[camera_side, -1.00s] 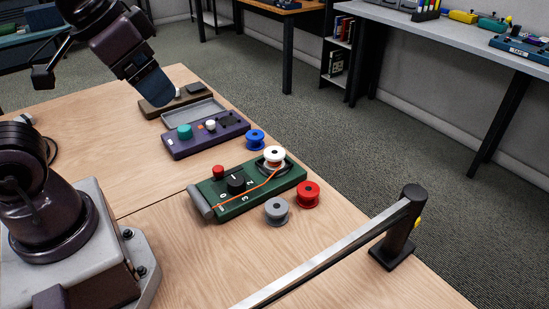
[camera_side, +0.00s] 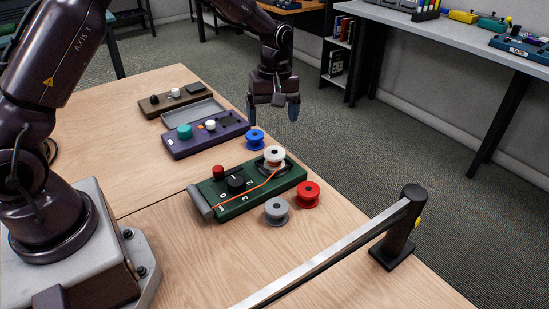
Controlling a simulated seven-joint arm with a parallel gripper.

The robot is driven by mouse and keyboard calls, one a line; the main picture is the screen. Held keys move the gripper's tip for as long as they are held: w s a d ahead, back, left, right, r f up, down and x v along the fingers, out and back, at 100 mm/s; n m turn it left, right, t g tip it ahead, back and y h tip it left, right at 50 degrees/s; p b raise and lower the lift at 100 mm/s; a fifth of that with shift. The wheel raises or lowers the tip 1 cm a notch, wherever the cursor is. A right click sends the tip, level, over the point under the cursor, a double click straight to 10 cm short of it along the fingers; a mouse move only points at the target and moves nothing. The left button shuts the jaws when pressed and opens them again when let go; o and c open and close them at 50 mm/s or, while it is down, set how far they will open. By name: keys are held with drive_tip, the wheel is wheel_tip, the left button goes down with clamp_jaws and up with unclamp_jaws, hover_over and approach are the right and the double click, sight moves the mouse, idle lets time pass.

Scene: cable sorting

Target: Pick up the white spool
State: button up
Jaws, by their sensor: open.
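The white spool (camera_side: 274,155) sits at the far right end of the green box (camera_side: 260,188). An orange cable (camera_side: 262,186) runs from near the spool across the box top to its near left end. My gripper (camera_side: 273,112) hangs pointing down, open and empty. In the picture it is above the white spool and close to the blue spool (camera_side: 256,139). It is clear of both, though the exact height is hard to tell.
A red spool (camera_side: 308,194) and a grey spool (camera_side: 277,211) stand on the table right of the green box. A purple box (camera_side: 204,136) and a brown box (camera_side: 175,103) lie farther back. A metal bar on a black post (camera_side: 398,235) spans the front right.

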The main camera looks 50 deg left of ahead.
drive_tip(key=w+n, duration=0.1)
drive_tip(key=w, duration=0.1)
drive_tip(key=n, duration=0.2)
hover_over(275, 152)
drive_tip(key=shift+t, duration=0.3)
drive_tip(key=f, duration=0.6)
drive_tip(key=shift+w+d+f, duration=0.2)
drive_tip(key=shift+w+f, duration=0.05)
drive_tip(key=shift+w, duration=0.05)
drive_tip(key=shift+s+a+f, duration=0.1)
drive_tip(key=shift+s+f, duration=0.1)
drive_tip(key=shift+f, duration=1.15)
drive_tip(key=shift+s+a+f, duration=0.1)
drive_tip(key=shift+s+f, duration=0.05)
drive_tip(key=shift+f, duration=1.15)
drive_tip(key=c, duration=1.1)
drive_tip(key=shift+r, duration=0.15)
drive_tip(key=shift+r, duration=0.55)
drive_tip(key=s+r, duration=0.4)
drive_tip(key=s+d+r, duration=0.1)
drive_tip(key=s+r, duration=0.2)
drive_tip(key=s, duration=0.2)
drive_tip(key=s+d+r, duration=0.1)
drive_tip(key=s+r, duration=0.3)
drive_tip(key=s, duration=0.1)
drive_tip(key=shift+r, duration=0.35)
